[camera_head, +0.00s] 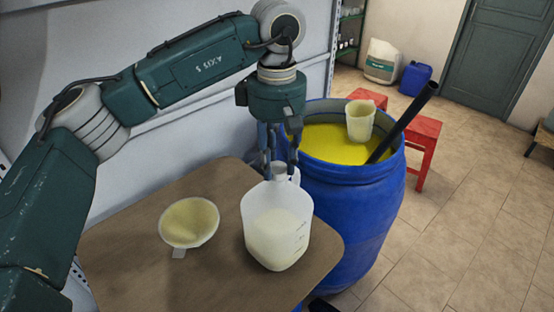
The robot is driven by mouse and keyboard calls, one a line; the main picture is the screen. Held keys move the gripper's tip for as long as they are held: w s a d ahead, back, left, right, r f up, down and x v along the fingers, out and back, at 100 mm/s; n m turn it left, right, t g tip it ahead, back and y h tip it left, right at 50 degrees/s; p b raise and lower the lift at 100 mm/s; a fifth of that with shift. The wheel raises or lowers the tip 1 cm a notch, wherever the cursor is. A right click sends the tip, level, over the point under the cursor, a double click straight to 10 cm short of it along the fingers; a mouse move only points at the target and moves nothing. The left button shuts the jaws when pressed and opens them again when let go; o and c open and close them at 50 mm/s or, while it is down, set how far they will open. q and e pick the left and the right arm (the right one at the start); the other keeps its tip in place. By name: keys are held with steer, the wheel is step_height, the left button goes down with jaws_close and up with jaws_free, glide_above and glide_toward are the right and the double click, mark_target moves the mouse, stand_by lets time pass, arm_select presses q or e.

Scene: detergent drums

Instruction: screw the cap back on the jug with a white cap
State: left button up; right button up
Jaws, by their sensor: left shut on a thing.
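A translucent white jug (278,228) stands upright on the brown board, partly filled with pale yellowish liquid. My right gripper is not in view.
A pale funnel (189,222) lies left of the jug on the brown board (130,240). A blue drum (350,205) of yellow liquid stands close on the right, with a measuring cup (360,120) and a black tube (405,118). Red stools (424,140) stand behind it.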

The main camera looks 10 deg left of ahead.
arm_select(q)
steer(key=m, duration=0.4)
steer(key=shift+s+f+p, duration=0.1)
steer(key=shift+p, duration=0.2)
steer(key=shift+f+m, duration=0.1)
steer(key=shift+m, duration=0.6)
steer(key=m, duration=0.4)
steer(key=o, duration=1.7)
